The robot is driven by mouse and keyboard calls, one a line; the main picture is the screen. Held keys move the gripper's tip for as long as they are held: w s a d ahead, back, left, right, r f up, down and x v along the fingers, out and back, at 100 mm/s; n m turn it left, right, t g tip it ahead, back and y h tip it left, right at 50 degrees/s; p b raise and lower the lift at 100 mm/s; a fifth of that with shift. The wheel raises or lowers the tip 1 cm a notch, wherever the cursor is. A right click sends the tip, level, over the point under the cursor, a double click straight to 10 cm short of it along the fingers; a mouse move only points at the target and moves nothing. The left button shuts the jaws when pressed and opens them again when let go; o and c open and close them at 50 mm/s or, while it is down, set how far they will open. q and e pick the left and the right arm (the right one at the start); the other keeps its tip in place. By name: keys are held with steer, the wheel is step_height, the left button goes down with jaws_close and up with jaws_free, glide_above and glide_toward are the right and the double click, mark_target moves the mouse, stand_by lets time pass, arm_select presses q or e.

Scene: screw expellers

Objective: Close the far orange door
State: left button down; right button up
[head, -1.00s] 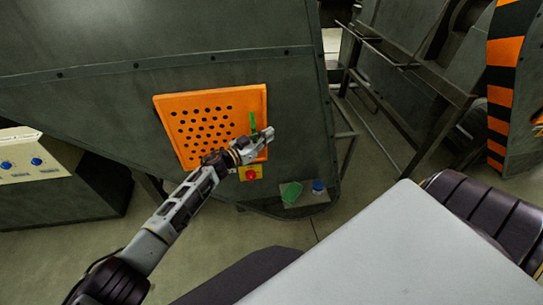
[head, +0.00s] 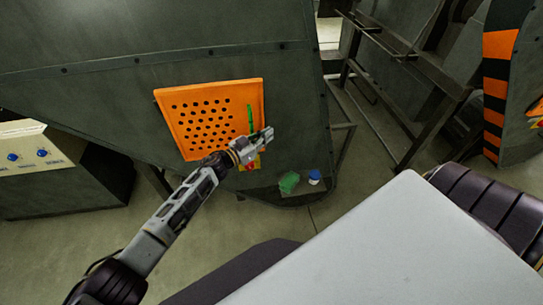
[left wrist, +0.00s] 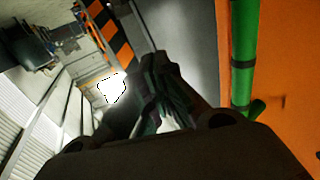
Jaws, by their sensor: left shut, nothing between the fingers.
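The orange door (head: 208,118), a perforated panel with a green handle (head: 250,118) near its right edge, is on the grey machine's side in the head view. I cannot tell whether it is fully flush with the machine. My left gripper (head: 266,137) is shut and empty, in front of the door's lower right edge, just below the handle. In the left wrist view, the orange door (left wrist: 290,60) fills the right side, with its green handle (left wrist: 243,55) beside the gripper (left wrist: 165,95). Contact cannot be made out. My right gripper is not in view.
A control box (head: 30,158) stands left. Metal railing (head: 410,65) stands right.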

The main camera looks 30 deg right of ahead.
arm_select(q)
steer(key=s+a, duration=0.3)
steer(key=s, duration=0.5)
steer(key=shift+s+a+f, duration=0.15)
steer(key=shift+s+a, duration=0.15)
steer(key=shift+a, duration=0.1)
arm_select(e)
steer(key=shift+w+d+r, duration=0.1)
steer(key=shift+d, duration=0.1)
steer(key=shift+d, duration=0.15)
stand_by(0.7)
